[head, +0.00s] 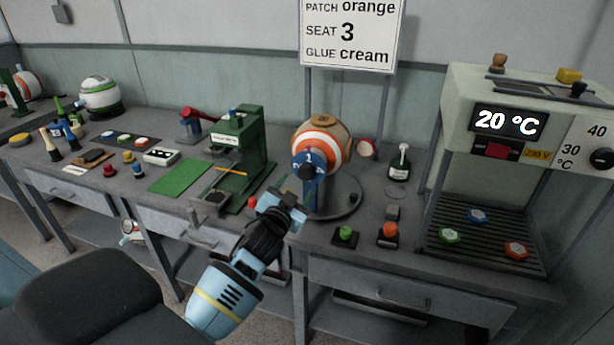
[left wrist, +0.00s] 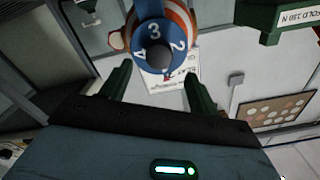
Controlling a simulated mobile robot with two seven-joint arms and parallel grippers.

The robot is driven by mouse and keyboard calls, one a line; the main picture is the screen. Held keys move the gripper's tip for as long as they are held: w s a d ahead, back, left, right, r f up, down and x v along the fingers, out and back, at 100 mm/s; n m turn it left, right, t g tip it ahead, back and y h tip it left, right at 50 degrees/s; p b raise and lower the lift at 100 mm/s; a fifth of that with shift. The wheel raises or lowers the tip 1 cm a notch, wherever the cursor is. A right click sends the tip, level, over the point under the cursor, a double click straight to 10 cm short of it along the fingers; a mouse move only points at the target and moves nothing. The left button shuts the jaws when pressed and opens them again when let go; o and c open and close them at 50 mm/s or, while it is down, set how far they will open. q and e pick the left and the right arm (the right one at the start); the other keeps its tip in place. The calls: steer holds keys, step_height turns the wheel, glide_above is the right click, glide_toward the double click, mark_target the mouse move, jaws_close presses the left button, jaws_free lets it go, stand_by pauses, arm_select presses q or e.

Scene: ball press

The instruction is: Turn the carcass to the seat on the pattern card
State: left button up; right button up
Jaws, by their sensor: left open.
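The pattern card (head: 350,35) on the back wall reads patch orange, seat 3, glue cream. The carcass (head: 322,141) is an orange, white and tan ball on a round grey stand (head: 345,203). Its blue numbered hub (head: 308,168) faces me and shows a 1 in the head view. In the left wrist view the hub (left wrist: 154,55) shows 3, 2 and what looks like 4 around a dark centre. My left gripper (head: 288,203) is open and empty, just in front of and below the hub. Its fingers stand apart on either side of the hub in the wrist view.
A green press (head: 238,150) stands close left of the carcass. A glue bottle (head: 399,165) and green and orange buttons (head: 388,232) are to the right. A heater cabinet reading 20 °C (head: 510,122) holds several coloured patches. A drawer front (head: 375,288) lies below.

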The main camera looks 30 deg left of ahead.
mark_target(305, 175)
arm_select(q)
steer(key=x, duration=0.6)
steer(key=shift+w, duration=0.65)
steer(key=shift+c, duration=0.3)
jaws_close()
